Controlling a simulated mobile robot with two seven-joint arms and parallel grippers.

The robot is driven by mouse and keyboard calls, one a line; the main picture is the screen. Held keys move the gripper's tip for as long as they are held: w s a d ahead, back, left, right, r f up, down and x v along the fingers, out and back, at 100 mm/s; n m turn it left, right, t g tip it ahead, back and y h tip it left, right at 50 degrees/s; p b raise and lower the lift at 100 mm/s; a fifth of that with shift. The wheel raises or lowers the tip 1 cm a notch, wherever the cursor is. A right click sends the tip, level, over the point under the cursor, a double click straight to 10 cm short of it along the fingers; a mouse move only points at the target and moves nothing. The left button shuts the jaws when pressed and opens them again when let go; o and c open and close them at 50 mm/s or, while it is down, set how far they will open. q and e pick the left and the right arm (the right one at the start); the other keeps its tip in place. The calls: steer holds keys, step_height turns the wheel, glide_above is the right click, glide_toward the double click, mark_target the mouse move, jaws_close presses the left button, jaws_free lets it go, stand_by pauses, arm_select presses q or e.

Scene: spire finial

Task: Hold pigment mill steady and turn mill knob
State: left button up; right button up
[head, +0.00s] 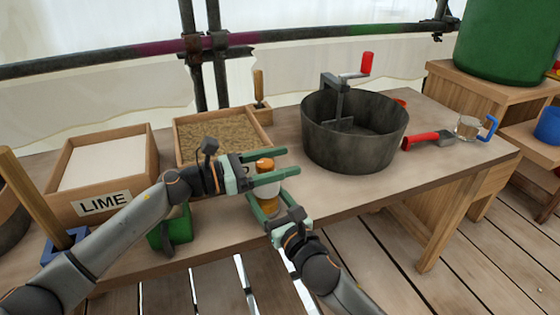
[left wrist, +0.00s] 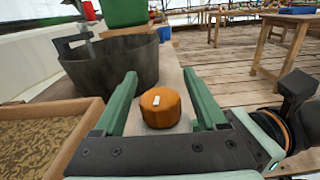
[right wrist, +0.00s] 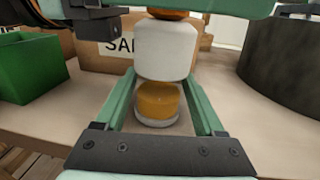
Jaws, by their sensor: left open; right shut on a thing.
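The pigment mill (head: 265,178) stands upright near the table's front edge, with a white body, an amber lower band and an orange knob (left wrist: 162,115) on top. My left gripper (head: 291,162) is open at the height of the knob. In the left wrist view the knob sits between its two fingers with gaps on both sides. My right gripper (head: 271,199) is shut on the mill's lower part, below the white body. In the right wrist view the white body (right wrist: 166,50) rises above its fingers, and the mill's top is partly hidden by my left gripper.
A dark metal tub (head: 352,150) with a red-handled crank stands right of the mill. A sand box (head: 180,140) is behind, and a LIME box (head: 65,195) and a green container (head: 170,232) are left. A red-handled tool (head: 425,139) and a jar (head: 467,128) lie farther right.

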arm_select(q)
steer(key=shift+a, duration=0.1)
steer(key=v, duration=1.1)
steer(key=shift+a, duration=0.35)
steer(key=shift+s, duration=0.15)
steer(key=shift+s+d+n+t+y, duration=1.95)
steer(key=shift+n+t+y, duration=1.6)
steer(key=shift+t, duration=0.95)
steer(key=x, duration=1.1)
steer(key=shift+n+h, duration=0.25)
steer(key=shift+c, duration=0.4)
jaws_close()
